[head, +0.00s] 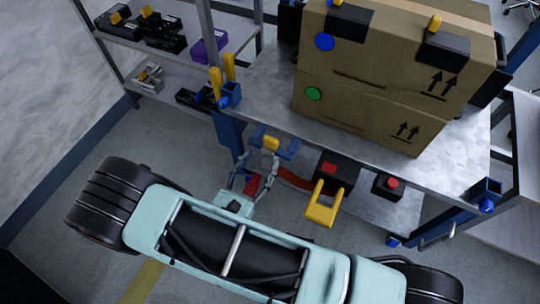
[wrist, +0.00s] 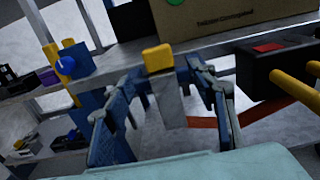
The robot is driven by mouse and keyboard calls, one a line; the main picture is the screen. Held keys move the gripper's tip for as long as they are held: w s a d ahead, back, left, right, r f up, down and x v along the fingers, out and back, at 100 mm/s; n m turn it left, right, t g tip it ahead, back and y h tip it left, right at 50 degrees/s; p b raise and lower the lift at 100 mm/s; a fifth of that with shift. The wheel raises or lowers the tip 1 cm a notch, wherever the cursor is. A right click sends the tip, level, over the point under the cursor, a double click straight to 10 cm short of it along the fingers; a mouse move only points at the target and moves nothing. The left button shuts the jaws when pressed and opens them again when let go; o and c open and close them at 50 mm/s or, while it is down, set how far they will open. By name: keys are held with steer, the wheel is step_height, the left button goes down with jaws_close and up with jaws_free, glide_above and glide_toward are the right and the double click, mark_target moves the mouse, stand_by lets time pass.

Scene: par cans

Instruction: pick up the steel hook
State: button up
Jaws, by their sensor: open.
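A grey metal piece with a yellow top, which looks like the steel hook (head: 263,160), is at the near edge of the metal table. In the wrist view the hook (wrist: 168,105) hangs upright in the middle, its yellow top uppermost. My gripper (wrist: 163,78) is open, with one blue and grey finger on each side of the hook. Gaps show between the fingers and the hook's grey body. In the head view my gripper (head: 262,170) is at the table's edge, around the hook. The hook's lower end is hidden.
Large cardboard boxes (head: 350,75) stand on the metal table (head: 258,85). To the right are a black box with a red top (head: 331,168), a yellow handle (head: 325,204) and a red strap (head: 293,179). A shelf (head: 150,88) with several small items stands at left.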

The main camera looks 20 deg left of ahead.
mark_target(269, 146)
steer(key=w, duration=0.7)
steer(key=shift+w+d+b, duration=0.2)
steer(key=shift+d+b, duration=0.1)
steer(key=shift+b, duration=0.1)
steer(key=shift+c, duration=0.6)
jaws_close()
